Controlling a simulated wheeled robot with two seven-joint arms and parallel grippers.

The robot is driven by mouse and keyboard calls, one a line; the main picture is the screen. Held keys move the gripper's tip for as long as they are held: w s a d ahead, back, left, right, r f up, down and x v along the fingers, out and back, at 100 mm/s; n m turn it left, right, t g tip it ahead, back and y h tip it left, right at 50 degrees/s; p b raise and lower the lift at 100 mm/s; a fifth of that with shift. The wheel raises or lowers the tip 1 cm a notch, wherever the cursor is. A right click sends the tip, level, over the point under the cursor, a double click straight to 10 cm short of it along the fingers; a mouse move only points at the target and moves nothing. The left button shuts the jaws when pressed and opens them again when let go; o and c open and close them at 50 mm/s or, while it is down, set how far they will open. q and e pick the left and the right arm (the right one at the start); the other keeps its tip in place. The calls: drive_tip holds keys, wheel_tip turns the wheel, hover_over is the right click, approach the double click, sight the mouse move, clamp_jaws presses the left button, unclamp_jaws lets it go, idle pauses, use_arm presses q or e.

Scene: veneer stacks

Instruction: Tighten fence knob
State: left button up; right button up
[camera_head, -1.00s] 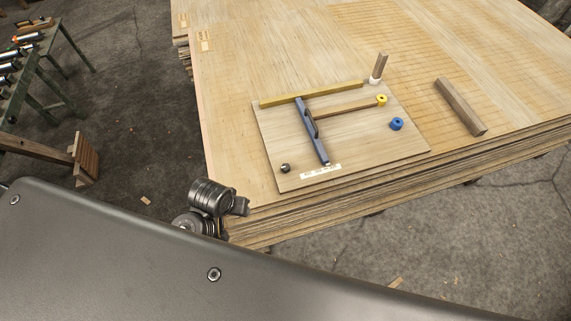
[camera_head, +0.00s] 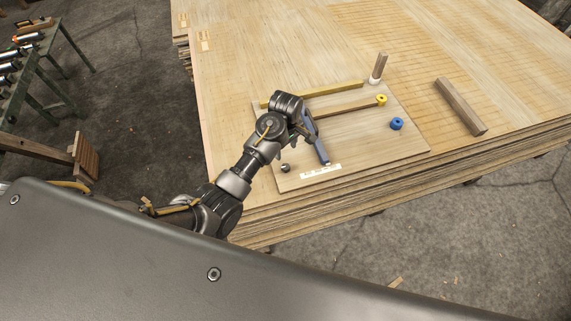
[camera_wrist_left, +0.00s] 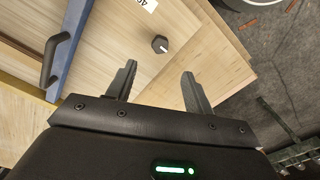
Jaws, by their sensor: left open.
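A small dark faceted knob with a white mark (camera_wrist_left: 160,44) sits on the pale board just beyond my left fingertips in the left wrist view. In the head view it is the dark knob (camera_head: 285,168) at the board's near left corner. A blue bar (camera_head: 322,152) with a black handle (camera_wrist_left: 54,60) lies across the board. My left gripper (camera_head: 302,127) is over the board by the blue bar, partly hidden by its own wrist. In the left wrist view its two fingers (camera_wrist_left: 158,70) are apart and empty. My right gripper is out of view.
The board (camera_head: 370,153) lies on a veneer stack (camera_head: 240,170). It carries a yellow strip (camera_head: 340,90), a wooden bar with a yellow knob (camera_head: 381,100), a blue knob (camera_head: 396,124) and a white label (camera_head: 321,171). A loose wooden block (camera_head: 460,106) lies to the right.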

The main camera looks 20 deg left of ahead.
sight(286, 167)
use_arm(q)
wheel_tip(286, 167, down, 11)
drive_tip(key=shift+r, duration=0.1)
idle(0.4)
drive_tip(key=c, duration=1)
